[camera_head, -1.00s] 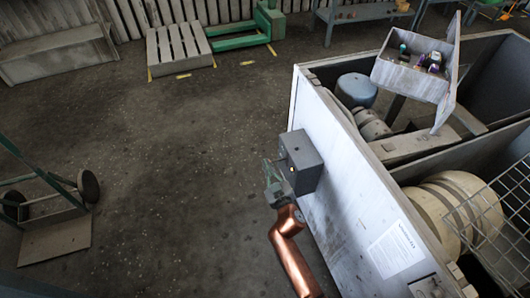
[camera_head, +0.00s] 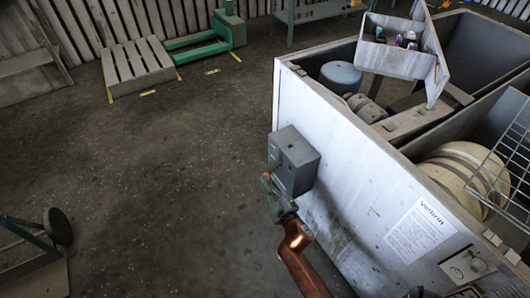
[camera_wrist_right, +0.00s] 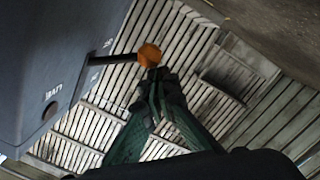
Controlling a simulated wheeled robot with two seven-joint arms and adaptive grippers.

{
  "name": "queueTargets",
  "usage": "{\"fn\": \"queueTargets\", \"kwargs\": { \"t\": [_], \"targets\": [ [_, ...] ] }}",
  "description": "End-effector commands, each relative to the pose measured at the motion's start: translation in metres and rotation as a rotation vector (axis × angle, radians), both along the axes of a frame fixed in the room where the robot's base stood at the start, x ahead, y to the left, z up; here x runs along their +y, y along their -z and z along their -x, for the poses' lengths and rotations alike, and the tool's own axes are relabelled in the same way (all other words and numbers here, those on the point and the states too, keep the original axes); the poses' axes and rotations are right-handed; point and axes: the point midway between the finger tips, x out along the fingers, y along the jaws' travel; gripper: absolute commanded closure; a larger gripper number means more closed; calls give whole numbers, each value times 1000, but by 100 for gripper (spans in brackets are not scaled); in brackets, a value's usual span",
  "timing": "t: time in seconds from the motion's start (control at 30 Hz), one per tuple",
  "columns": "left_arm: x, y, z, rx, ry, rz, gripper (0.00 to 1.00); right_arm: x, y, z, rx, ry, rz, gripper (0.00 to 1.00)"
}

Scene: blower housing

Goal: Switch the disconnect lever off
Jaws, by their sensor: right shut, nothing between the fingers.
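The disconnect box (camera_head: 293,160) is a dark grey box on the white side of the blower housing. In the right wrist view the box (camera_wrist_right: 60,70) fills the left side, and the disconnect lever (camera_wrist_right: 102,60), a dark rod with an orange knob (camera_wrist_right: 149,55), sticks out from it. In the head view my right gripper (camera_head: 267,184) is at the box's lower left, and the lever cannot be made out. My left gripper is not in view.
The open blower housing (camera_head: 330,150) fills the right side, with an open tray box (camera_head: 395,58) on top and a wire guard (camera_head: 505,165) at right. A hand truck (camera_head: 40,240) stands at lower left, a pallet (camera_head: 137,70) farther back. The floor between is clear.

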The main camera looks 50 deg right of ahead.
Motion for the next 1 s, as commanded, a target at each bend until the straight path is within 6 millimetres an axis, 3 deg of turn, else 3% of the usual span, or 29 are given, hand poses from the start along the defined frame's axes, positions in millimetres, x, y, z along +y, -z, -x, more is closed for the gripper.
{"fn": "queueTargets", "kwargs": {
  "t": [0.67,0.77,1.0],
  "targets": [
    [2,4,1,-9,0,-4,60,-6,7,3,11,8,-4,100],
    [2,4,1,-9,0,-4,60,-7,-3,3,8,9,-1,100],
    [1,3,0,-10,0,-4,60,-3,-48,1,1,0,4,100]
  ]
}}
